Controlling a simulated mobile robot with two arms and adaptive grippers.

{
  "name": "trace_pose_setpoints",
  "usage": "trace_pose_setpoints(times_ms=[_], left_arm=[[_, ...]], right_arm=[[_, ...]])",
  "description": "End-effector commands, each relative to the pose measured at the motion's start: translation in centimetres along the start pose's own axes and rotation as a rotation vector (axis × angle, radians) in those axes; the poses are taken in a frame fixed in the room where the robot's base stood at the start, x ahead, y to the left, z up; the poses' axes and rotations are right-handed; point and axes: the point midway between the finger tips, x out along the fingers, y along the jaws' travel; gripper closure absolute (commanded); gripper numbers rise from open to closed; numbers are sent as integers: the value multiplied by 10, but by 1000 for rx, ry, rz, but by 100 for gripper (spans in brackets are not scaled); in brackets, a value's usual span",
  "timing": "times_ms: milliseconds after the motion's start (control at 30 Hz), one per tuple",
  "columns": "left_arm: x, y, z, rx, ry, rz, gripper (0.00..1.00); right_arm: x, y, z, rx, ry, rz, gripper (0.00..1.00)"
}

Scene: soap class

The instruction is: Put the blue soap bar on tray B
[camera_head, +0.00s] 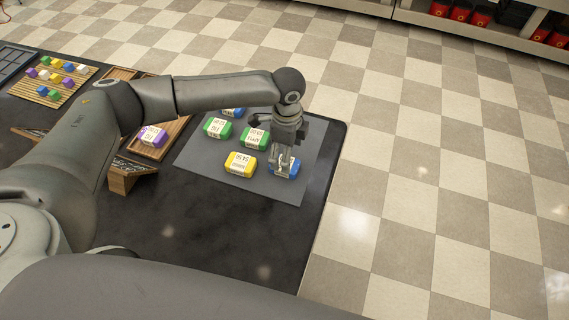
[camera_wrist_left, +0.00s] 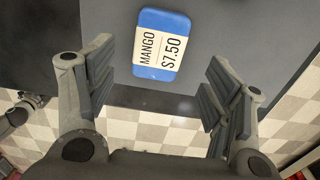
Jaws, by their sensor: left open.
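A blue soap bar (camera_head: 294,167) lies on the grey mat near its right side, partly hidden by my left gripper (camera_head: 283,168). In the left wrist view the blue bar (camera_wrist_left: 157,71) shows a white label reading MANGO $7.50. My left gripper (camera_wrist_left: 157,85) is open and empty, its fingers spread wide, with the bar ahead between them. A second blue bar (camera_head: 233,112) lies at the mat's far edge, partly hidden by my arm. A wooden tray (camera_head: 177,133) holding a purple bar stands left of the mat; I see no readable tray letter.
Two green bars (camera_head: 217,128) and a yellow bar (camera_head: 240,164) share the grey mat (camera_head: 205,165). Wooden angled stands (camera_head: 125,178) sit left, partly behind my arm. A slatted wooden board (camera_head: 47,97) holds several small coloured pieces. The dark table's front area is clear.

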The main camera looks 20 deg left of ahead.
Motion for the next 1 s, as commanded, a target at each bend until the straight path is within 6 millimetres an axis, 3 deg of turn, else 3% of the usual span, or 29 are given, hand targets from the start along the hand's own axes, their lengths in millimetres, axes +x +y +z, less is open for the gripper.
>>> trace_pose_setpoints(times_ms=[100,200,333,567,1000], left_arm=[[17,2,3,-1,-3,3,26],[33,2,3,0,-1,3,26],[44,3,4,0,-2,2,26],[45,2,4,0,-1,1,26],[45,2,4,0,-1,1,81]], right_arm=[[-7,-10,-26,2,39,-11,30],[-8,-14,-34,1,52,-16,30],[-8,-13,-30,-1,45,-16,30],[-8,-9,-12,-4,17,-11,30],[-8,-4,-12,-2,17,-5,30]])
